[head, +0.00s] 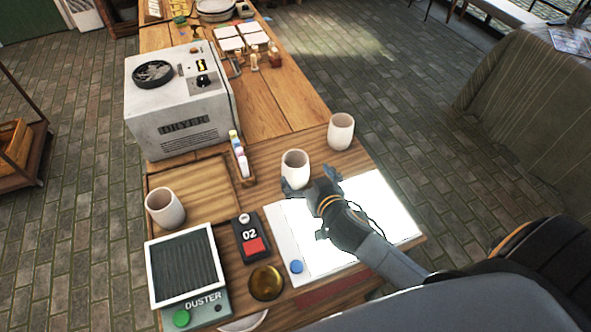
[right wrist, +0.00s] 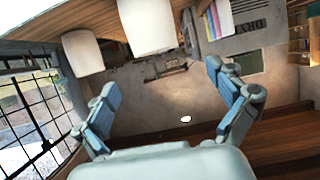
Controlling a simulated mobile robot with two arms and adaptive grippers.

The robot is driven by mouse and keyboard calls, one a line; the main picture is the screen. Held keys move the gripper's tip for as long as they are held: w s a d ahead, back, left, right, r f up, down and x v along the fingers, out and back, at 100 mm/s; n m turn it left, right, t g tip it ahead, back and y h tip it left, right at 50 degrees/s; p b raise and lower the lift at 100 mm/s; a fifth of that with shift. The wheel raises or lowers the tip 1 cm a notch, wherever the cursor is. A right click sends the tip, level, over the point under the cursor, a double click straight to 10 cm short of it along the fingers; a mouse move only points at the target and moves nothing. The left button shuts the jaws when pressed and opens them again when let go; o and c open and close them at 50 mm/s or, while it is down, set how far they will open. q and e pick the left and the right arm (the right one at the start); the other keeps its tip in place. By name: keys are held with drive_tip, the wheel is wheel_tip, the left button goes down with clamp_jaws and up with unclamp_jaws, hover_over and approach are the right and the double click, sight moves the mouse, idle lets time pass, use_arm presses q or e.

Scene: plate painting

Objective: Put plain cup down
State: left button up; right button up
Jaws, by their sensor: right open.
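Three plain whitish cups stand upright on the wooden table. One cup (head: 295,168) is just beyond my right gripper (head: 312,180), at the far edge of the bright white panel (head: 375,215). A second cup (head: 341,131) stands farther back near the table's right edge. A third cup (head: 165,208) stands at the left by the wooden tray. My right gripper is open and empty, its fingers spread toward the nearest cup. In the right wrist view, the open fingers (right wrist: 163,85) have nothing between them. Two cups (right wrist: 147,25) (right wrist: 82,52) show beyond them. My left gripper is not in view.
A dryer box (head: 180,100) stands at the back left. A rack of colored bottles (head: 240,160) stands beside the tray (head: 215,190).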

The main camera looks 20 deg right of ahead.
approach(291, 155)
drive_tip(key=w, duration=0.1)
drive_tip(key=p+x, duration=0.1)
drive_tip(key=x, duration=0.4)
drive_tip(key=shift+s+d+f+p, duration=0.1)
drive_tip(key=shift+f+p, duration=0.1)
drive_tip(key=shift+p, duration=0.2)
drive_tip(key=shift+w+f, duration=0.2)
drive_tip(key=shift+w, duration=0.1)
drive_tip(key=c, duration=1.9)
drive_tip(key=shift+r, duration=0.1)
